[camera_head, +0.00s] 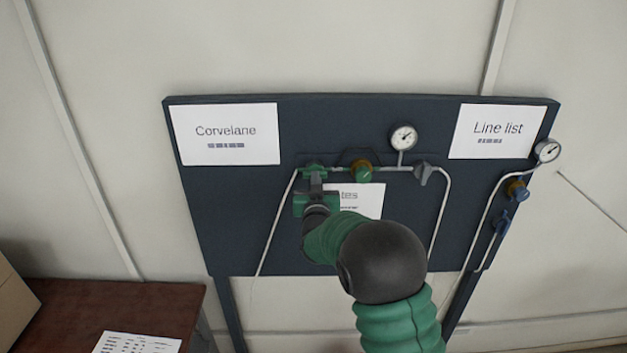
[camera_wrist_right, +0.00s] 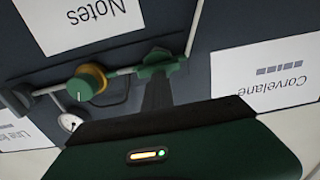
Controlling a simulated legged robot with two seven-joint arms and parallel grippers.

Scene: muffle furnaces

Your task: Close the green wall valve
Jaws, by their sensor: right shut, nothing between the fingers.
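The green wall valve (camera_head: 314,169) is on the left end of the pipework on the dark blue panel. It also shows in the wrist view (camera_wrist_right: 162,59), at the top centre. My right gripper (camera_head: 316,181) is just in front of and below the valve in the head view. In the wrist view its dark fingers (camera_wrist_right: 157,88) are together, with their tips at the valve's lower edge. I cannot tell whether they touch it. The gripper is shut with nothing held and partly covers the valve. My left gripper is not in view.
A green and brass knob (camera_head: 361,171) sits close to the right, below a round gauge (camera_head: 403,137). A grey valve (camera_head: 424,173) is further right. A second pipe with a blue valve (camera_head: 503,222) runs down the panel's right edge. A brown table (camera_head: 110,305) stands lower left.

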